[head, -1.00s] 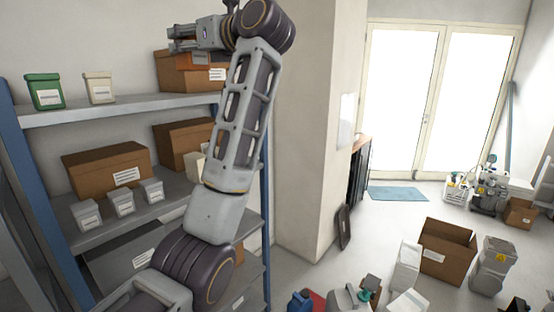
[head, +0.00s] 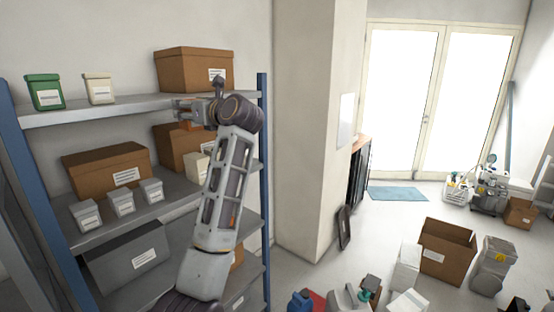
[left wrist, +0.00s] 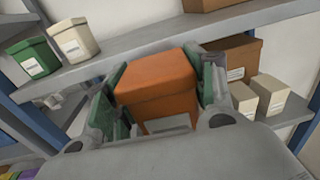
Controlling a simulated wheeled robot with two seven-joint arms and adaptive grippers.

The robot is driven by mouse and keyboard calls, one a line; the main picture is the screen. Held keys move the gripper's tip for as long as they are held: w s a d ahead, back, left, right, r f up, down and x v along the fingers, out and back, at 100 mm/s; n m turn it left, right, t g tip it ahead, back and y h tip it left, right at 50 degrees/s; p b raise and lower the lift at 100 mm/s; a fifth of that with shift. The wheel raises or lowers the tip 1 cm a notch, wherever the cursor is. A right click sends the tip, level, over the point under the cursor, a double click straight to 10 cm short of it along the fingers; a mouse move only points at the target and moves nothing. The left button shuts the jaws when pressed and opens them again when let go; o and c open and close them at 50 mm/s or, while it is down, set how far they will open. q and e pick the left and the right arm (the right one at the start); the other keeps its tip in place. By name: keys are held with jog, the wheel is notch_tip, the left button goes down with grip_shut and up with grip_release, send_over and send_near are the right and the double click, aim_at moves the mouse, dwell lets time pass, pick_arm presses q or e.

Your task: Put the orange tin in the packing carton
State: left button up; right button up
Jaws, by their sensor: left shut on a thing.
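The orange tin (left wrist: 155,88) is a box-like orange container with a lid. In the left wrist view it sits between the two fingers of my left gripper (left wrist: 160,100), which is shut on it. In the head view my left gripper (head: 186,112) is in front of the top shelf's edge, and only a small part of the orange tin (head: 190,126) shows beneath it. The packing carton, an open brown box (head: 447,252) with a white label, stands on the floor at the right, far from the gripper. My right gripper is not in view.
The shelf rack (head: 130,108) holds a green tin (head: 45,93), a cream tin (head: 99,89), closed brown boxes (head: 106,168) and small grey tins (head: 121,203). A wall pillar (head: 305,130) stands between rack and carton. Floor items, including a grey canister (head: 492,268), crowd around the carton.

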pick_arm(q)
jog(key=a+f+m+t+h, duration=0.3)
jog(key=f+m+t+h, duration=0.1)
jog(key=f, duration=2.5)
jog(key=s+d+f+m+t+h, duration=0.1)
jog(key=s+f+h, duration=0.3)
jog(key=s+f, duration=0.5)
jog(key=s+d+f+m+t+h, duration=0.1)
jog(key=s+d+f+m+h, duration=0.3)
jog(key=s+f, duration=0.5)
jog(key=shift+d+f+m+h, duration=0.25)
jog(key=shift+f+h, duration=0.45)
jog(key=shift+f, duration=1.1)
jog(key=shift+a+f, duration=0.1)
jog(key=shift+f, duration=0.05)
jog(key=s+f, duration=0.4)
jog(key=f, duration=0.1)
jog(key=shift+s+f, duration=0.25)
jog(key=shift+f, duration=0.1)
